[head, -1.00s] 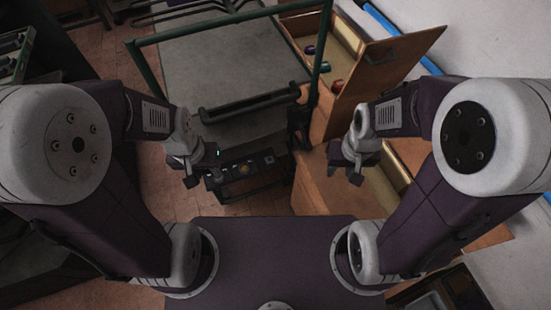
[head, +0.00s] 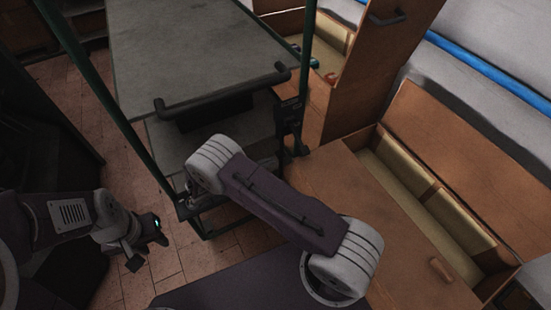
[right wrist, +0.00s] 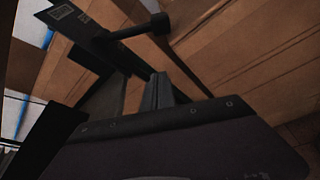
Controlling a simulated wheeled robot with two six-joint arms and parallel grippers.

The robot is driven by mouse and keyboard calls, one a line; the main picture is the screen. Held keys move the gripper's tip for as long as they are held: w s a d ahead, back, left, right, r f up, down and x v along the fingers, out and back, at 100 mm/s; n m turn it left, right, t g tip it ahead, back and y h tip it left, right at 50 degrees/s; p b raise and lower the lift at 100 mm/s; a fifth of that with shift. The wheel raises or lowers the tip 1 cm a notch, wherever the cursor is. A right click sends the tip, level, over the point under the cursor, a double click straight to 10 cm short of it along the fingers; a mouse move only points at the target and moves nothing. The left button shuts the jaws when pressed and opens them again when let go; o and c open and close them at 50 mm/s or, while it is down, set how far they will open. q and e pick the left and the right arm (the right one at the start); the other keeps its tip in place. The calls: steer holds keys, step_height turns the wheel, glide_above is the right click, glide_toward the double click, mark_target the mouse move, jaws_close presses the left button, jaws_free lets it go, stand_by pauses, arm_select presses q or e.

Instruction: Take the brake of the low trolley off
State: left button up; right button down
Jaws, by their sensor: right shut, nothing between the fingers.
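The trolley (head: 195,55) has a flat grey deck, green posts and a black handle bar (head: 228,93). It stands ahead of me in the head view. A black bracket with small labels (head: 290,117) is on its right post. My right arm lies across the trolley's near end and hides part of it, and I cannot make out the brake. My right gripper (right wrist: 160,92) shows shut and empty in the right wrist view, near a black labelled bar with a round-ended rod (right wrist: 142,28). My left gripper (head: 147,248) is open and empty, left of the trolley over the floor.
Wooden cabinets stand right of the trolley. An open wooden box (head: 425,205) with compartments lies at the right. A blue pipe (head: 485,68) runs along the wall. Tiled floor (head: 125,150) is free left of the trolley.

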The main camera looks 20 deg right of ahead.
mark_target(298, 139)
steer(key=x, duration=0.9)
steer(key=s+r, duration=0.2)
steer(key=r, duration=0.1)
steer(key=shift+d+r+p, duration=0.2)
steer(key=shift+r+p, duration=0.05)
steer(key=shift+p, duration=0.05)
steer(key=shift+s, duration=0.1)
